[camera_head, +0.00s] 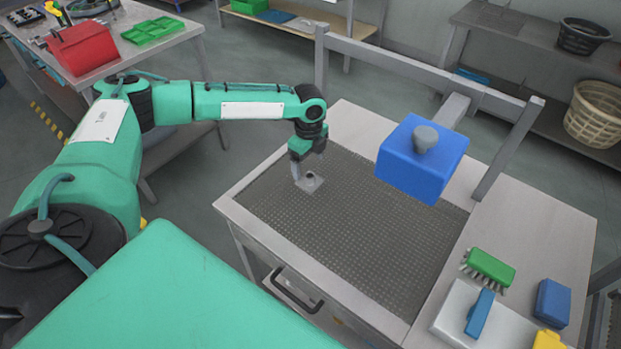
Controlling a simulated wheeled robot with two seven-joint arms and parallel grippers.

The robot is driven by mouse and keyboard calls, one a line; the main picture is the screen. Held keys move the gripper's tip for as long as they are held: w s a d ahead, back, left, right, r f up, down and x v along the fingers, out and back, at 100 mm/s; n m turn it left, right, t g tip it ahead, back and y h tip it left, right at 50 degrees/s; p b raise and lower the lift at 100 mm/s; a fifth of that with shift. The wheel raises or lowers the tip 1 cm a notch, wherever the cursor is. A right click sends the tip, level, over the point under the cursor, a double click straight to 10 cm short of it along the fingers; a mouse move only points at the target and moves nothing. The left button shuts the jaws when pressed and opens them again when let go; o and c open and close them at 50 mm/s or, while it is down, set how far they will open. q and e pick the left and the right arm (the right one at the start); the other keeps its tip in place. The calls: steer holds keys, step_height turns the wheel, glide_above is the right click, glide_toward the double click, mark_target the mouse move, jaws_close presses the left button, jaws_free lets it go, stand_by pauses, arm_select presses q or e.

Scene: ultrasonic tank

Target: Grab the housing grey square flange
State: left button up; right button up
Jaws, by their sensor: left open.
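The grey square flange (315,184) lies flat on the dark perforated mat near its left corner. It is a small light-grey plate with a dark round hole. My left gripper (303,180) points down right at the flange, with its jaws open. A finger covers part of the flange's left side. I cannot tell whether the fingers touch it. My right gripper is not in view.
The perforated mat (350,230) is otherwise bare. A blue box with a grey knob (415,165) hangs from a grey frame (420,72) over the table's right part.

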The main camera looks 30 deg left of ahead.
mark_target(310, 175)
arm_select(q)
steer(key=shift+s+d+f+p, duration=0.1)
steer(key=shift+f+p, duration=0.15)
steer(key=shift+f, duration=0.2)
steer(key=shift+s+d+f+p, duration=0.1)
steer(key=shift+f+p, duration=0.15)
steer(key=shift+f, duration=0.2)
step_height(310, 175, down, 4)
steer(key=shift+d+r+p, duration=0.1)
steer(key=shift+r+p, duration=0.15)
steer(key=shift+p, duration=0.2)
steer(key=shift+f, duration=0.2)
steer(key=c, duration=1.2)
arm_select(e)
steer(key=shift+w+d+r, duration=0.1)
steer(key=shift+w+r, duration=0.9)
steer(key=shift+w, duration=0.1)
